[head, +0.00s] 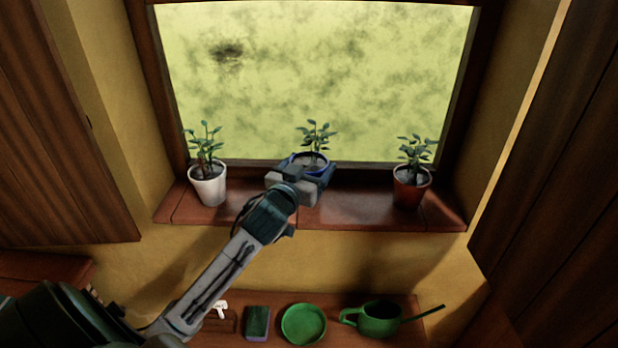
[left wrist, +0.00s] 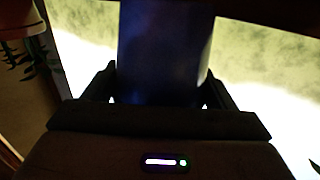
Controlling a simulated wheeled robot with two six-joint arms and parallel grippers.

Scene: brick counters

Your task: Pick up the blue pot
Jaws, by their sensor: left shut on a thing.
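The blue pot (head: 309,160) holds a leafy green plant and is at the middle of the window sill (head: 350,205). My left gripper (head: 308,178) is shut on the pot, with its fingers around the pot's sides. In the left wrist view the dark blue pot (left wrist: 163,55) fills the space between the two fingers of the left gripper (left wrist: 160,98). The gripper hides the pot's lower part in the head view, so I cannot tell whether its base touches the sill. My right gripper is not in view.
A white pot (head: 208,187) with a plant stands left on the sill, and a brown-red pot (head: 410,188) stands right. Below, a shelf holds a sponge (head: 257,322), a green dish (head: 303,324) and a green watering can (head: 378,319). Wooden shutters (head: 65,130) flank the window.

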